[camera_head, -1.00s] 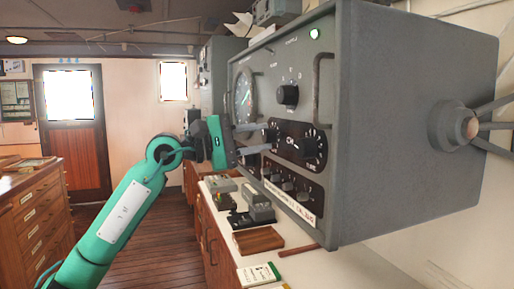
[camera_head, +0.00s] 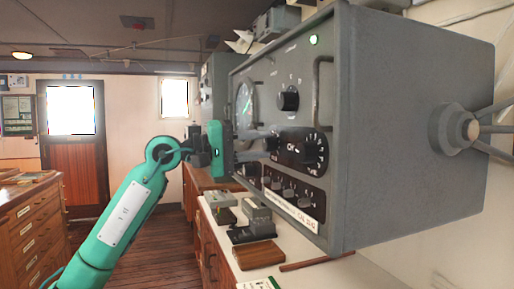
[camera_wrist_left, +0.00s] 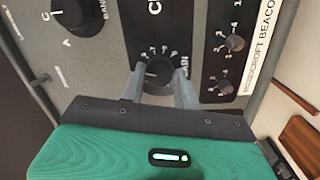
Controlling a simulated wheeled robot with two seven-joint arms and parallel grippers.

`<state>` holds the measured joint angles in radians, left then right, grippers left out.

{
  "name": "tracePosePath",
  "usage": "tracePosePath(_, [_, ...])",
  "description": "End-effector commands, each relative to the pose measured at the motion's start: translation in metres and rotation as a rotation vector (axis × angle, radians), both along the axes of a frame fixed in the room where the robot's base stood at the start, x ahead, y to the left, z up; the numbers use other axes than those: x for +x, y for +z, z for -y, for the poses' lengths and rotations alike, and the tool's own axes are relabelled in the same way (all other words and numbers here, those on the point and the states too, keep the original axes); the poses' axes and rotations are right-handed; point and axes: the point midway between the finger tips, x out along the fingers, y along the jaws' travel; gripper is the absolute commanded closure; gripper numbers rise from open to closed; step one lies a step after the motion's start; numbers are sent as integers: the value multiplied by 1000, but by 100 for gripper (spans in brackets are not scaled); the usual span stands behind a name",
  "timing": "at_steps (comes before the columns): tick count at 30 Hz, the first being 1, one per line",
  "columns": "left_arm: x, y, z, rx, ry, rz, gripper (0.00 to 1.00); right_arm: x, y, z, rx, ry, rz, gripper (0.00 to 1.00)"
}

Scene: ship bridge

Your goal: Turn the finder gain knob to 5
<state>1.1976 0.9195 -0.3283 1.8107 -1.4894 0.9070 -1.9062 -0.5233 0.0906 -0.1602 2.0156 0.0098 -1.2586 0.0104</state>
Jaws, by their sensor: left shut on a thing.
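The grey finder box (camera_head: 400,120) has a black panel with dark round knobs. The finder gain knob (camera_wrist_left: 158,71) is a small black knob on that panel, with "GAIN" printed beside it and numbers around it. My left gripper (camera_wrist_left: 160,88) has one finger on each side of the knob and is shut on it. In the head view my left gripper (camera_head: 262,146) reaches the panel from the left, and its fingers partly cover this knob. The knob's exact pointer setting is too small to read. My right gripper is not in view.
A larger knob (camera_head: 288,98) and a metal handle (camera_head: 322,95) stick out from the box face. A row of small knobs (camera_head: 289,190) sits below. The counter (camera_head: 310,275) holds small devices and a brown wooden block (camera_head: 259,255). Open floor lies left of the counter.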

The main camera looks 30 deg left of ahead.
Motion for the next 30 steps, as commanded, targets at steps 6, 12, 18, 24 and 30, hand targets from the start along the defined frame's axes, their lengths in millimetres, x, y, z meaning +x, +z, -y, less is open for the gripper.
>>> tracePosePath(6, [0, -1, 0, 7, -1, 3, 92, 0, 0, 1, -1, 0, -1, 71])
tracePosePath(12, [0, -1, 0, 6, -1, 3, 92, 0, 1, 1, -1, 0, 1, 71])
tracePosePath(18, [0, -1, 0, 6, 0, 3, 47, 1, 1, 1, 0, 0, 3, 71])
tracePosePath(24, [0, -1, 0, 5, 0, 4, 47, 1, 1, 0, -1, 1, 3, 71])
tracePosePath(30, [-12, -4, -15, 6, 3, 3, 47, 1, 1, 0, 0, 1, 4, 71])
